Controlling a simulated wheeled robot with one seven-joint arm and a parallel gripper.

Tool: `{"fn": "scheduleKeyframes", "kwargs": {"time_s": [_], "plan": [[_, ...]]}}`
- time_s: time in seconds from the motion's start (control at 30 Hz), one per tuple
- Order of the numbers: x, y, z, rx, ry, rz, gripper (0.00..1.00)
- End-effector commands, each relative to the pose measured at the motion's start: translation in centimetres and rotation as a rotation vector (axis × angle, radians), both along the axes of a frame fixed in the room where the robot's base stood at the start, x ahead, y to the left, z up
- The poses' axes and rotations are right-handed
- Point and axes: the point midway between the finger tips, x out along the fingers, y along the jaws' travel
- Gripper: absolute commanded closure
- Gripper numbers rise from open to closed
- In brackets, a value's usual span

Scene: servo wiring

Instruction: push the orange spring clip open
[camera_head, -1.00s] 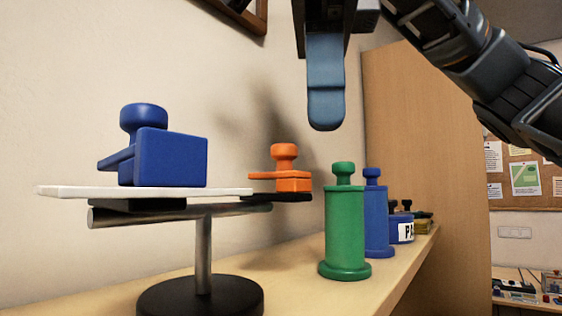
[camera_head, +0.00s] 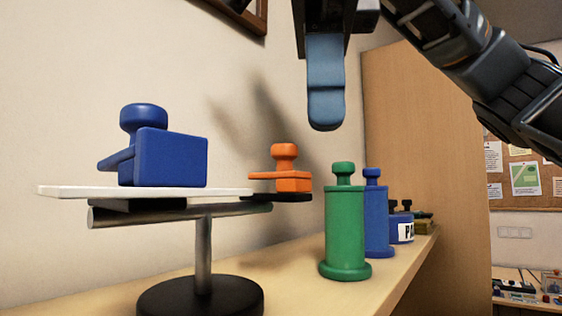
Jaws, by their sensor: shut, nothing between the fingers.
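The orange spring clip (camera_head: 287,180) is a small block with a round knob on top. It sits on the black right end of the raised stand in the head view. My gripper (camera_head: 325,112) hangs pointing down, above and to the right of the clip. It is shut and empty, apart from the clip in the picture. Whether the clip is open or shut cannot be told from this view.
A larger blue block with a knob (camera_head: 168,156) sits on the stand's white plate (camera_head: 70,191). A green cylinder (camera_head: 345,230) and a blue cylinder (camera_head: 377,215) stand upright on the wooden shelf (camera_head: 380,290), below and right of my gripper. A wall is behind.

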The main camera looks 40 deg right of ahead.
Motion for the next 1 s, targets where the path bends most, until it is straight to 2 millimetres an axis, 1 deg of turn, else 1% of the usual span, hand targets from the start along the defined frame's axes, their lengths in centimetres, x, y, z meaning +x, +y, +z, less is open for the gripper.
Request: {"fn": "scheduleKeyframes", "kwargs": {"time_s": [0.27, 1.0], "plan": [[0.0, 0.0, -0.3, 0.000, 0.000, 0.000, 1.00], [0.0, 0.0, -2.3, 0.000, 0.000, 0.000, 1.00]]}}
